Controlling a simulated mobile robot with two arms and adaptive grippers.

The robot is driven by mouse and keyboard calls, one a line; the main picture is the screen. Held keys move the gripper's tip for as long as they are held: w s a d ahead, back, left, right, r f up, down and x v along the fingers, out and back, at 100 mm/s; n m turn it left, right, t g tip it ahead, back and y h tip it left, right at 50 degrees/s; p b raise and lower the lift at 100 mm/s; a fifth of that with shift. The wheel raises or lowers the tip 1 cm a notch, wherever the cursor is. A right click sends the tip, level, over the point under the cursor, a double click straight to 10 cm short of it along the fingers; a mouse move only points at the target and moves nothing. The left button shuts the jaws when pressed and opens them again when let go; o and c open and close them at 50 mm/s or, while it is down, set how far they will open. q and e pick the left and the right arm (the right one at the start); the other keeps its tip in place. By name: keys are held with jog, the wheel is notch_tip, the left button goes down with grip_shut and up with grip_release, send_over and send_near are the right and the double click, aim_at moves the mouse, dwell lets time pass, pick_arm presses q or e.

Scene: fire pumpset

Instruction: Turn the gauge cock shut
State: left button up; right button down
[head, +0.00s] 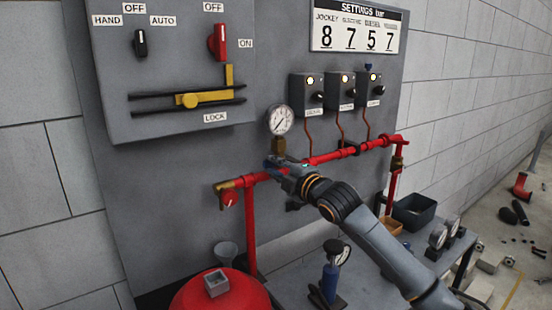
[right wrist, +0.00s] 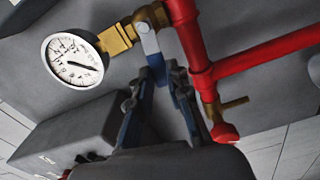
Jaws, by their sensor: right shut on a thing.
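The pressure gauge (head: 280,120) stands on a brass stem (head: 279,146) above the red pipe; its white dial (right wrist: 73,62) shows large in the right wrist view. The gauge cock (right wrist: 150,16) is the brass body between the stem and the red pipe. Its silver lever (right wrist: 149,38) sticks out toward my gripper, roughly crosswise to the stem in that view. My right gripper (head: 274,165) is at the cock, just below the gauge. Its blue fingers (right wrist: 166,76) are shut on the lever's end, which they partly hide. My left gripper is out of view.
The red horizontal pipe (head: 345,153) runs right behind my right gripper. A red-handled valve (head: 229,198) sits at its left end. Control boxes (head: 340,90) hang above, and a switch panel (head: 175,65) is at upper left. A red vessel (head: 220,291) stands below.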

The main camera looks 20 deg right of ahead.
jog(key=shift+f+n+p, duration=0.4)
jog(key=shift+f+n, duration=0.15)
jog(key=shift+n, duration=0.25)
jog(key=c, duration=1.3)
grip_release()
jog(key=shift+o, duration=0.2)
jog(key=shift+s+r, duration=0.1)
jog(key=v, duration=1.1)
jog(key=shift+s, duration=0.4)
jog(key=shift+d, duration=0.1)
